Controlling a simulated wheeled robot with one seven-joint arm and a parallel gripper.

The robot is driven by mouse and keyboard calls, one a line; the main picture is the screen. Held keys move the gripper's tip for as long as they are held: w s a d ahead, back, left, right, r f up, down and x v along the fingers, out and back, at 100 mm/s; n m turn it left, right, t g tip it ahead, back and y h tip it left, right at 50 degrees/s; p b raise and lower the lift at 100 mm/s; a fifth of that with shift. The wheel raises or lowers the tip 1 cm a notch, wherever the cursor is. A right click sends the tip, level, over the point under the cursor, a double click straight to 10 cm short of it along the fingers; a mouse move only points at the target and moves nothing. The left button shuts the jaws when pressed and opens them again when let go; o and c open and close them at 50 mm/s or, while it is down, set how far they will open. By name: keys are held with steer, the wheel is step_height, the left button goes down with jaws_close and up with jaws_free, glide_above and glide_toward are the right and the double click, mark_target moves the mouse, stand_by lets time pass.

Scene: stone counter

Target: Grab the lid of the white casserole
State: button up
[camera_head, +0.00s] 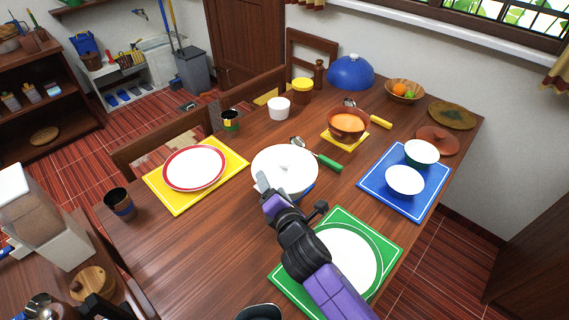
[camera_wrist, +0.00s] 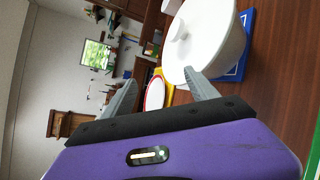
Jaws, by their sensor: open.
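The white casserole (camera_head: 272,184) stands upright on the wooden table, on a small blue mat (camera_wrist: 246,30). Its white lid (camera_head: 290,160) is on top, with a round knob; in the wrist view the knob (camera_wrist: 179,31) shows beyond my fingertips. My gripper (camera_head: 263,182) is at the near left side of the casserole. In the wrist view my gripper (camera_wrist: 160,77) is open, with nothing between its fingers. One fingertip looks close to the casserole's rim; I cannot tell whether it touches. My gripper and arm hide part of the casserole's near side in the head view.
A ladle with a green handle (camera_head: 329,162) lies just behind the casserole. A red-rimmed plate (camera_head: 194,167) on a yellow mat is at left. A green mat (camera_head: 278,277) with a white plate lies under my arm. Bare table lies left of my gripper.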

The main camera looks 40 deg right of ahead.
mark_target(285, 161)
steer(key=d+n, duration=0.1)
steer(key=n, duration=0.1)
steer(key=w+d+n+g+h, duration=0.1)
steer(key=d+n, duration=0.1)
steer(key=d+n+g+h, duration=0.1)
steer(key=d, duration=0.1)
steer(key=shift+w+f+n, duration=0.1)
steer(key=shift+w+n, duration=0.2)
steer(key=shift+n, duration=0.1)
steer(key=shift+d+n+g+h, duration=0.4)
steer(key=shift+d+n+g, duration=0.1)
steer(key=shift+d+n, duration=0.25)
steer(key=shift+w+d+f, duration=0.1)
steer(key=shift+w+d, duration=0.05)
steer(key=shift+w, duration=0.05)
steer(key=x, duration=0.7)
steer(key=shift+d+f, duration=0.1)
steer(key=shift+f, duration=0.15)
steer(key=shift+c, duration=0.2)
jaws_close()
